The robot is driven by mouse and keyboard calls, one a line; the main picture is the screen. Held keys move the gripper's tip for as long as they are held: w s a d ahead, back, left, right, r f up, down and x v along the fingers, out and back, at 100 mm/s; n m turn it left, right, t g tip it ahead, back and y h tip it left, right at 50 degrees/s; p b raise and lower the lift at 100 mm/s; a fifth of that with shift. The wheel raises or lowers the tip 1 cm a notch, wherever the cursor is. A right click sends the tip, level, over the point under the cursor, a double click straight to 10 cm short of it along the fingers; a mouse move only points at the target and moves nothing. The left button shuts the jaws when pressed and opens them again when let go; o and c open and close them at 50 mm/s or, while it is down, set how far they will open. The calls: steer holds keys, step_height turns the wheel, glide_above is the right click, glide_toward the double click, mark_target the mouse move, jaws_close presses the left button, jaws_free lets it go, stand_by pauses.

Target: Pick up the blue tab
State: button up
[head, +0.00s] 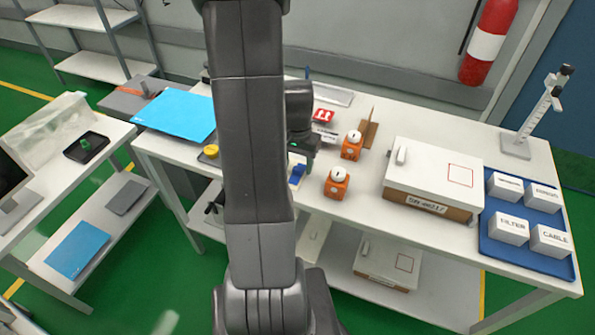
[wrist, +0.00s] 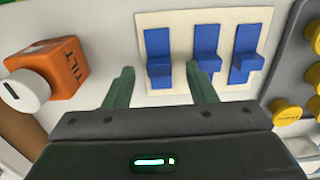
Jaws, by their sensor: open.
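In the wrist view a cream plate (wrist: 185,18) bears three blue tabs: a left one (wrist: 158,45), a middle one (wrist: 206,42) and a right one (wrist: 243,45). My gripper (wrist: 160,80) is open, with one dark green finger on each side of the left blue tab's lower end. The right fingertip lies close to the middle tab. I cannot tell whether either finger touches a tab, and nothing is held. In the head view a blue tab (head: 297,173) shows just below my gripper on the white table; my arm hides much around it.
An orange block marked TILT (wrist: 65,68) with a white knob stands left of the plate. Yellow knobs (wrist: 285,110) on a grey panel are at the right. The head view shows two orange blocks, one nearer (head: 337,187), and a white-lidded box (head: 432,170).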

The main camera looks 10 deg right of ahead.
steer(key=shift+f, duration=0.75)
steer(key=shift+c, duration=0.2)
steer(key=c, duration=0.9)
steer(key=shift+r, duration=0.15)
steer(key=shift+c, duration=0.2)
